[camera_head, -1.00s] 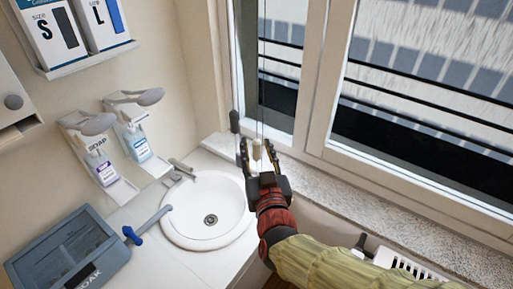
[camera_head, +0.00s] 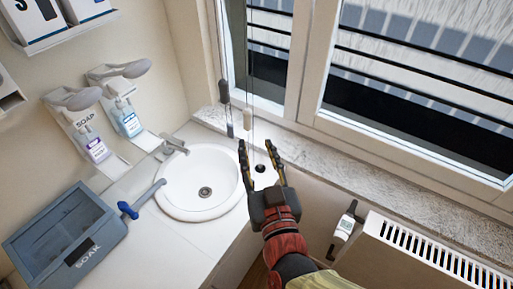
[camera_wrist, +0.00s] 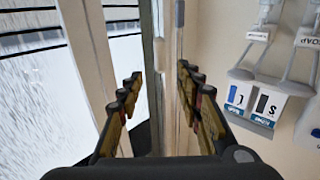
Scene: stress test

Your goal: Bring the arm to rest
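My gripper (camera_head: 256,153) is in front of the window ledge, over the right edge of the sink. Its two fingers are spread and nothing shows between them. In the wrist view the gripper (camera_wrist: 160,78) is also open, with window frame and wall beyond the gap. A pale cord knob (camera_head: 247,118) hangs from thin cords just beyond the fingertips and appears apart from them. My forearm comes in from the bottom of the head view.
A round white sink (camera_head: 199,206) is left of my gripper. A blue-grey SOAK box (camera_head: 62,236) stands on the counter. Soap dispensers (camera_head: 92,145) hang on the left wall. A radiator (camera_head: 425,255) with a valve (camera_head: 345,225) is at right, below the stone window ledge (camera_head: 370,180).

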